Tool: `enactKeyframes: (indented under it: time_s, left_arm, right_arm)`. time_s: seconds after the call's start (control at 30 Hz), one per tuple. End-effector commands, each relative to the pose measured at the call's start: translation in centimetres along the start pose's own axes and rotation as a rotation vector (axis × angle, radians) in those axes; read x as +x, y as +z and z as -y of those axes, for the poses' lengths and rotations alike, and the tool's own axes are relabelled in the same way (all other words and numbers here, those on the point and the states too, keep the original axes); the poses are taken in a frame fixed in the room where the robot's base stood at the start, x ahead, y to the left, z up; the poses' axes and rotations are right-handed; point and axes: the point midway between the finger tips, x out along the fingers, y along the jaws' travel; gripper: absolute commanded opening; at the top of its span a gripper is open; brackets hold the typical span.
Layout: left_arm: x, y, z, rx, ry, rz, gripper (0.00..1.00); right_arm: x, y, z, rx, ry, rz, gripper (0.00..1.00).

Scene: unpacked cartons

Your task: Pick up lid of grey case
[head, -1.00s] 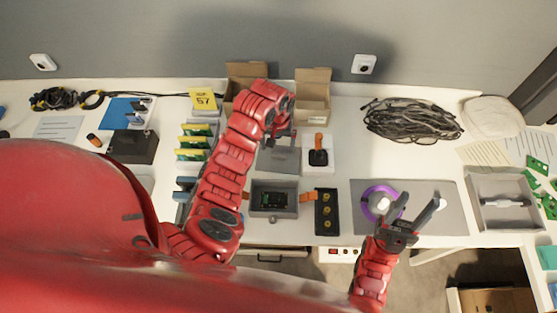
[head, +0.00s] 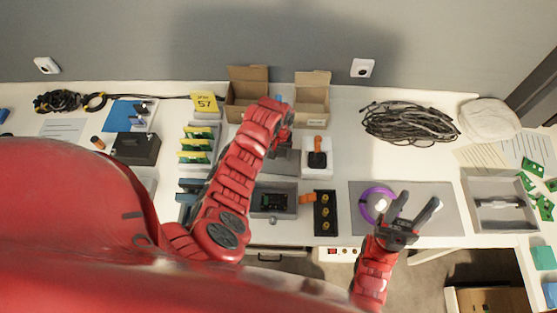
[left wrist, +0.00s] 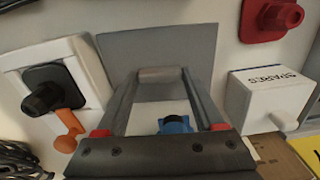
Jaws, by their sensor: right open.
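The flat grey lid (head: 285,162) of the grey case lies on the table behind the open grey case (head: 263,199), partly hidden by my left arm. In the left wrist view the lid (left wrist: 195,45) shows with a short bar-like handle (left wrist: 160,74) between my left fingertips. My left gripper (left wrist: 161,78) has a finger at each end of this handle; I cannot tell whether they press on it. In the head view my left gripper (head: 283,128) is mostly hidden by its arm. My right gripper (head: 418,211) is open and empty above the grey mat's front part.
Two open cartons (head: 311,101) stand behind. A black tray (head: 325,212) and a purple ring (head: 372,206) lie to the right. A white SPARES box (left wrist: 268,98) shows in the wrist view.

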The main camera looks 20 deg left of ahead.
Motion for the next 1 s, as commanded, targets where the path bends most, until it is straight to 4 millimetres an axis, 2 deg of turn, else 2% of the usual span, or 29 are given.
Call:
enactKeyframes:
  time_s: [0.03, 0.3, 0.73, 1.0]
  left_arm:
    - [0.0, 0.0, 0.0, 0.0, 0.0, 0.0, 0.53]
    - [0.0, 0.0, 0.0, 0.0, 0.0, 0.0, 0.07]
    - [-0.7, -0.1, 0.0, -0.001, 0.002, 0.001, 0.07]
    - [-3.8, -0.2, 0.0, -0.001, 0.003, -0.005, 0.07]
  right_arm:
    - [0.0, 0.0, 0.0, 0.0, 0.0, 0.0, 0.5]
    - [0.0, 0.0, 0.0, 0.0, 0.0, 0.0, 0.5]
    - [-0.3, 0.1, 0.0, 0.0, 0.0, 0.0, 0.5]
    - [-1.2, 0.2, 0.1, 0.0, 0.0, 0.0, 0.5]
